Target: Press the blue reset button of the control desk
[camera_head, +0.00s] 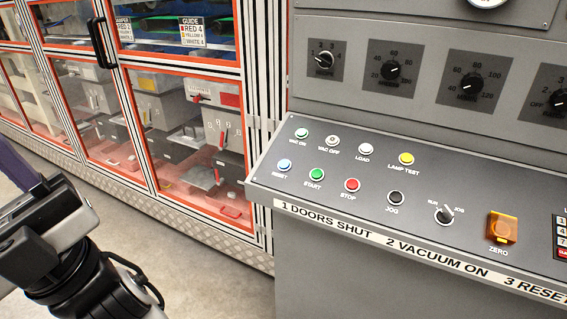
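The blue reset button (284,165) is at the left end of the front row on the sloping grey control desk (330,208), with the label RESET below it. It is uncovered and in plain view. The green start button (317,174) is just to its right, and a green-ringed VAC ON button (302,133) is behind it. My arm's dark and silver end, with my gripper (40,225), shows at the lower left, well apart from the desk. The fingertips cannot be made out, so I cannot tell whether it is open or shut.
A red stop button (352,185), a black jog button (395,197), a selector switch (444,214) and an orange-covered zero button (502,228) continue rightward. An upright dial panel (430,80) stands behind. An orange-framed glazed cabinet (190,125) is left. Floor (205,285) between is clear.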

